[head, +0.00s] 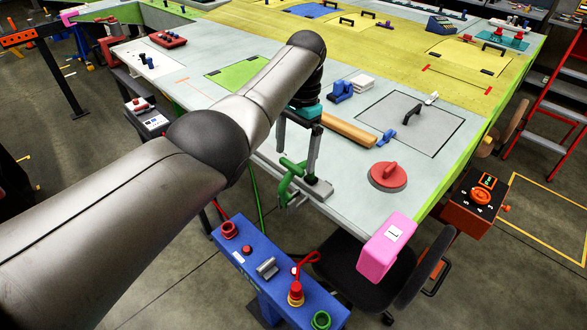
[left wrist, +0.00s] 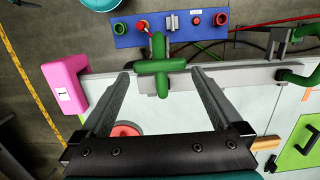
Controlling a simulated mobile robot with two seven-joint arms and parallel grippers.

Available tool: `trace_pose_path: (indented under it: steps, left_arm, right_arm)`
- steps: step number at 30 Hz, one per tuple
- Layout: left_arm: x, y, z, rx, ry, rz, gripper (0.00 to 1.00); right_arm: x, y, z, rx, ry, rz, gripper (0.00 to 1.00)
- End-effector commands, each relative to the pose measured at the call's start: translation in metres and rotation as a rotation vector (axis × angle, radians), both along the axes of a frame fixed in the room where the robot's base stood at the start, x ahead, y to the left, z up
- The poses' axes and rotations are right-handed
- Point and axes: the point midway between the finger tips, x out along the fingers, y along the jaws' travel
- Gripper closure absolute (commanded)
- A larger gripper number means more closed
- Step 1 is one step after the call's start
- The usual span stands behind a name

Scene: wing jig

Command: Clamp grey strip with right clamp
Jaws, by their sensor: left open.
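The green right clamp (head: 291,178) stands at the near edge of the table, at the end of the grey strip (head: 321,189). In the left wrist view, this clamp (left wrist: 155,65) shows its green crossed handle between my finger tips, apart from both. The grey strip (left wrist: 235,78) runs along the table edge there. My left gripper (head: 298,165) is open and points down over the clamp; it also shows in the left wrist view (left wrist: 161,74). Whether the clamp presses on the strip cannot be told. My right gripper is not in view.
Another green clamp (left wrist: 300,76) is at the strip's other end. A pink block (head: 387,243) sits at the table corner, and a blue control panel (head: 275,272) stands before the edge. A red disc with a handle (head: 388,177) and a wooden bar (head: 348,130) lie on the table.

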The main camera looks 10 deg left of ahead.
Motion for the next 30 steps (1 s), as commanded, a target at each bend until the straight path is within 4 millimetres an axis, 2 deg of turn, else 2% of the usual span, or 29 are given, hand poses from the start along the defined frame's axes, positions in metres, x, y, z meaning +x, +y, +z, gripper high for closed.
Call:
trace_pose_path:
  steps: [3, 6, 12, 18, 30]
  left_arm:
    - [0.004, -0.003, 0.030, -0.001, -0.004, -0.001, 0.00]
    - [0.005, -0.004, 0.049, 0.000, -0.002, 0.000, 0.00]
    - [0.007, -0.006, 0.072, 0.000, 0.001, -0.001, 0.00]
    - [0.007, -0.007, 0.080, 0.000, 0.002, -0.001, 0.00]
    - [0.007, -0.007, 0.080, 0.000, 0.002, -0.002, 0.00]
  right_arm:
    - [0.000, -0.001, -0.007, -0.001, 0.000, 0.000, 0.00]
    - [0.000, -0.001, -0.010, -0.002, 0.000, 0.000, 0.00]
    - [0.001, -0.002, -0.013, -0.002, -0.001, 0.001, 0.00]
    - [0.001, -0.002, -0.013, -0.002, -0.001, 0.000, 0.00]
    - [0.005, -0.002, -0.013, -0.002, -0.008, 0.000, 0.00]
